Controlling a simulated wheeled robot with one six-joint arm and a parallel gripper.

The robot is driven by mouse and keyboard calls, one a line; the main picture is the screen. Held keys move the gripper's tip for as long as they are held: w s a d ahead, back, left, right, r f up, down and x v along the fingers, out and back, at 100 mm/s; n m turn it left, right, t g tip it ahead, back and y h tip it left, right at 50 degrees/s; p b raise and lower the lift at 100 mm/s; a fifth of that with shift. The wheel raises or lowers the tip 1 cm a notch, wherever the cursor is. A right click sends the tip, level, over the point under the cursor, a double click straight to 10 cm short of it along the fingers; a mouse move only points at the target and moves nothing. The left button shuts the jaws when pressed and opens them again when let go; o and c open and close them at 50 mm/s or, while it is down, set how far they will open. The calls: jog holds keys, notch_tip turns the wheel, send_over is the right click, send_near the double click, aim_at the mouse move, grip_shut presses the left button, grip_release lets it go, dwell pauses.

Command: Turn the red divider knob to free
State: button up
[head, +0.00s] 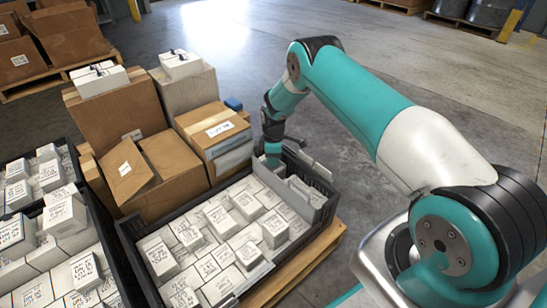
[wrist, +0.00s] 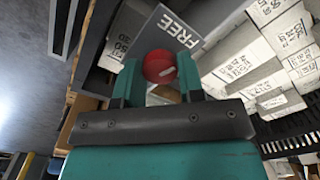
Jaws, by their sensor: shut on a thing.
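The red divider knob (wrist: 159,66) is round and sits between the two teal fingers of my gripper (wrist: 160,82) in the wrist view. My gripper is shut on it. The knob is beside a grey plate (wrist: 178,28) that bears the word FREE. In the head view my gripper (head: 272,160) reaches down at the far right part of a black crate (head: 318,190). The knob is hidden there behind my arm and the crate's parts. I cannot tell which way the knob is turned.
White labelled boxes (head: 215,225) fill the black crate on a wooden pallet (head: 310,262). Brown cartons (head: 165,170) stand close on the left of my gripper. A second crate of white boxes (head: 100,215) is at the left.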

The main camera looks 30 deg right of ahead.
jog(key=o, duration=0.9)
notch_tip(320, 180, up, 18)
jog(key=p, duration=0.5)
jog(key=shift+f, duration=0.25)
